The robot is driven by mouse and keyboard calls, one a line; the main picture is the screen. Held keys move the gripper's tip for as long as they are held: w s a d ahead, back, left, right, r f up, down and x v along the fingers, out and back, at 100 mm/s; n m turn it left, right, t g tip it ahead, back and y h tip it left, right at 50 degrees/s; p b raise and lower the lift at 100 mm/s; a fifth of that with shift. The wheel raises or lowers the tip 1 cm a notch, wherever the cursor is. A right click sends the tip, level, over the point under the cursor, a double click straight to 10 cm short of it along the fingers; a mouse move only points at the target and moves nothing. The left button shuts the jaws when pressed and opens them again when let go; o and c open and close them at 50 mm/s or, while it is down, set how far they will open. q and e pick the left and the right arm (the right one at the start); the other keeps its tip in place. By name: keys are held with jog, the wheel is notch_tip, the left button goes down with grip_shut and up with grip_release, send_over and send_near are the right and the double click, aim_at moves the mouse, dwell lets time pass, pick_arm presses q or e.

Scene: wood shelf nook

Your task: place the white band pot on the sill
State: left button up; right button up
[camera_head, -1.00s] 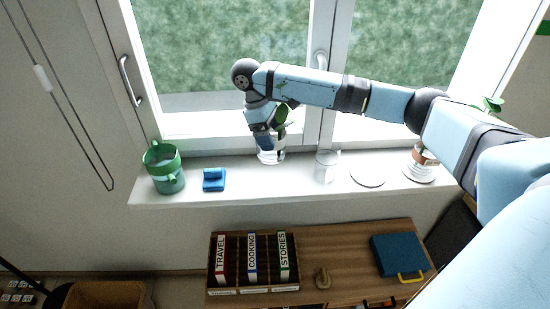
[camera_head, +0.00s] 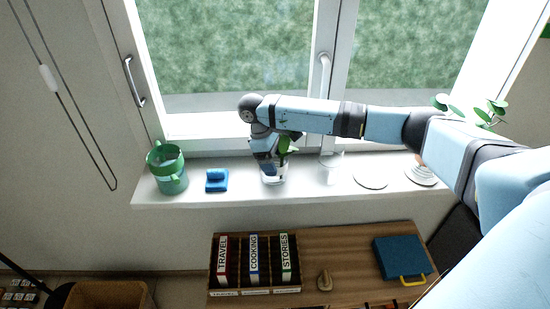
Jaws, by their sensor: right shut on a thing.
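My right gripper (camera_head: 266,154) reaches down to the sill (camera_head: 235,193) left of the window's middle post. It is shut on a small potted plant whose green leaves (camera_head: 288,144) show beside the fingers. The pot itself is mostly hidden by the gripper, so I cannot make out its band. My left gripper is not in view.
On the sill stand a green watering can (camera_head: 170,178), a blue item (camera_head: 217,183), a clear glass (camera_head: 329,172), a flat white saucer (camera_head: 371,178) and stacked saucers (camera_head: 424,178). Another plant's leaves (camera_head: 490,113) show behind my arm. Below is a wooden cabinet (camera_head: 340,245) with books.

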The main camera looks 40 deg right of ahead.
jog(key=o, duration=1)
jog(key=shift+c, duration=0.2)
jog(key=v, duration=1.2)
jog(key=s+a+f+t+y, duration=0.3)
jog(key=s+a+f, duration=0.25)
jog(key=a, duration=0.35)
jog(key=s+a+f+n+t+y, duration=0.1)
jog(key=s+a+f+t+y, duration=0.2)
jog(key=a+f, duration=0.45)
jog(key=s+a+f+t+y, duration=0.25)
jog(key=s+a+f, duration=0.3)
jog(key=a, duration=0.35)
jog(key=s+d+f+m+t+h, duration=0.1)
jog(key=s+d+f+m+t, duration=0.1)
jog(key=s+d+f, duration=0.3)
jog(key=s+d+f+m+t+h, duration=0.1)
jog(key=s+d+f+m+t, duration=0.2)
jog(key=s, duration=0.8)
notch_tip(320, 180, down, 3)
jog(key=d+t, duration=0.1)
jog(key=d, duration=0.1)
jog(key=shift+s+d, duration=0.2)
jog(key=shift+d, duration=0.2)
jog(key=shift+r+h, duration=0.1)
jog(key=shift+h, duration=0.15)
notch_tip(320, 180, up, 3)
jog(key=p, duration=0.4)
jog(key=shift+d+r, duration=0.15)
jog(key=shift+r, duration=0.05)
